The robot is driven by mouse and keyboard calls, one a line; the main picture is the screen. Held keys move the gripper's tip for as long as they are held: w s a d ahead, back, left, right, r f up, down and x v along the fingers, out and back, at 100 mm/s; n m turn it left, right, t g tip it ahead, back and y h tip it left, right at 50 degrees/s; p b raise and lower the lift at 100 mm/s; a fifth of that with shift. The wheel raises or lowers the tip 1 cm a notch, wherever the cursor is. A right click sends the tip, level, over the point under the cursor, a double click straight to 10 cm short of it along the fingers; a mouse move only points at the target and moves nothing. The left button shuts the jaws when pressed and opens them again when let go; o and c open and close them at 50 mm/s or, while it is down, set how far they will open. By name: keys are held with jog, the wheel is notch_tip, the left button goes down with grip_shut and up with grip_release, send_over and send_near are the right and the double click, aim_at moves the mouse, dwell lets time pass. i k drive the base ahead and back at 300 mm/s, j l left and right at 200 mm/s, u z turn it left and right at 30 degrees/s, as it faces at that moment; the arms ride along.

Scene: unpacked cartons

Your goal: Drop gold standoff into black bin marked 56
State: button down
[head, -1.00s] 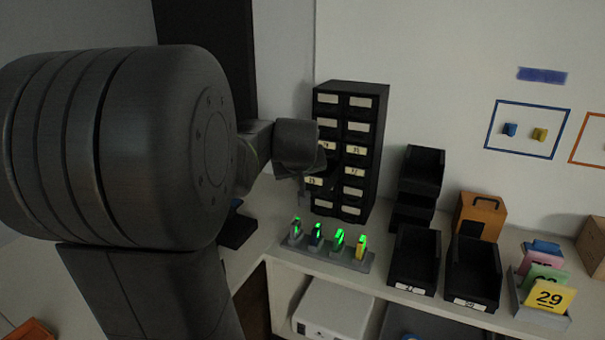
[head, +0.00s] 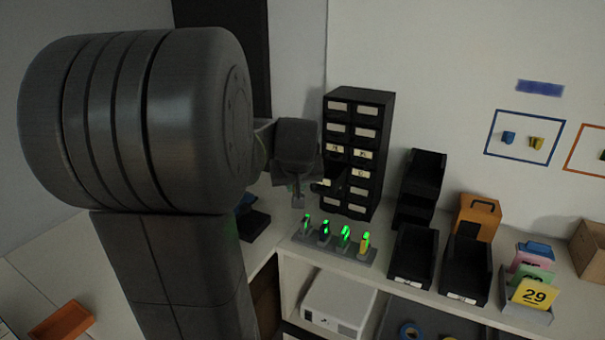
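I cannot make out a gold standoff in this view. Two black open bins stand side by side on the counter, a left bin (head: 413,256) and a right bin (head: 467,270). Each has a white front label too small to read, so I cannot tell which is 56. My gripper (head: 298,200) is in front of the left side of a black drawer cabinet (head: 380,140), beside a drawer (head: 326,186) that sticks out. The fingers are small and dark, partly behind my wrist. I cannot tell whether they touch the drawer or hold anything.
A grey rack (head: 333,250) with several green-lit items stands in front of the cabinet. Stacked black bins (head: 420,182), an orange box (head: 476,216) and a holder with numbered cards (head: 533,294) stand to the right. My large arm link blocks the left side.

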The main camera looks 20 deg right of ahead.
aim_at(467, 265)
jog(key=k+l+z, duration=0.1)
jog(key=l, duration=0.25)
jog(key=k+l+z, duration=0.1)
jog(key=l, duration=0.3)
jog(key=k+l+z, duration=0.1)
jog(key=k+l, duration=0.15)
jog(key=l, duration=0.15)
jog(key=k+l, duration=0.1)
jog(key=l, duration=0.3)
jog(key=k+l+z, duration=0.15)
jog(key=l, duration=0.25)
